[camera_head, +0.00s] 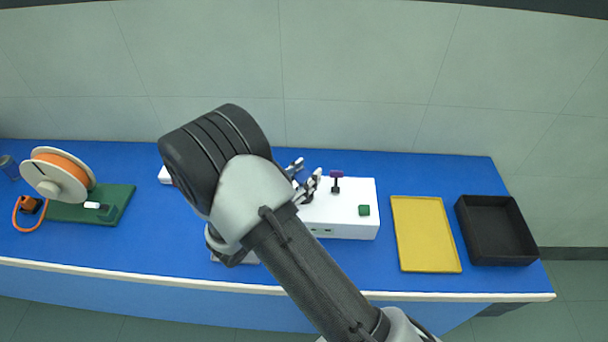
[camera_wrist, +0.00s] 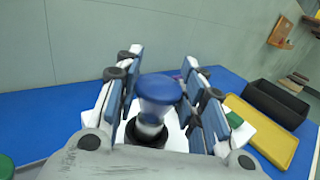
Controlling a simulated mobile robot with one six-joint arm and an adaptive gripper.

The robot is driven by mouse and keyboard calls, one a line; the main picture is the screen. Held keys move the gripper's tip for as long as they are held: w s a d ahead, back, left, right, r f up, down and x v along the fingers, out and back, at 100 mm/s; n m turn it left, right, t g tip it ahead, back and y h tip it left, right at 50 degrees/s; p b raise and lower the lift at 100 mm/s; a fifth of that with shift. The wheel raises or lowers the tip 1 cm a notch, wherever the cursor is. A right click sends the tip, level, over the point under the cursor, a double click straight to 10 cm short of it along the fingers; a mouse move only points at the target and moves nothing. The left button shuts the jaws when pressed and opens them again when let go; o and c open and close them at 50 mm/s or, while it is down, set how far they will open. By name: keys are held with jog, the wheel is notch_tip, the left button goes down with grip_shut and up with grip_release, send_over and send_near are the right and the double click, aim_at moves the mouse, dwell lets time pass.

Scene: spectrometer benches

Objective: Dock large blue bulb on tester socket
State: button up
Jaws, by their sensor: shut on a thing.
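The large blue bulb (camera_wrist: 159,90) is between the two fingers of my gripper (camera_wrist: 160,66) in the wrist view, with its blue top toward the camera and a pale neck below. A dark round base (camera_wrist: 147,134) shows under the neck; I cannot tell whether it is the socket or whether the bulb touches it. The white tester box (camera_head: 345,222) stands on the bench, and my gripper (camera_head: 308,186) is over its left part in the head view. My arm hides the box's left part and the bulb there.
A purple-topped post (camera_head: 336,178) and a green button (camera_head: 364,210) are on the box. To the right lie a yellow tray (camera_head: 425,235) and a black bin (camera_head: 496,230). An orange spool (camera_head: 58,174) and green board (camera_head: 118,203) are at left. Blue bench shows between them.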

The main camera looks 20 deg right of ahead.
jog(key=shift+f+b, duration=0.3)
jog(key=shift+f, duration=0.15)
jog(key=o, duration=0.8)
jog(key=v, duration=1.1)
dwell(0.6)
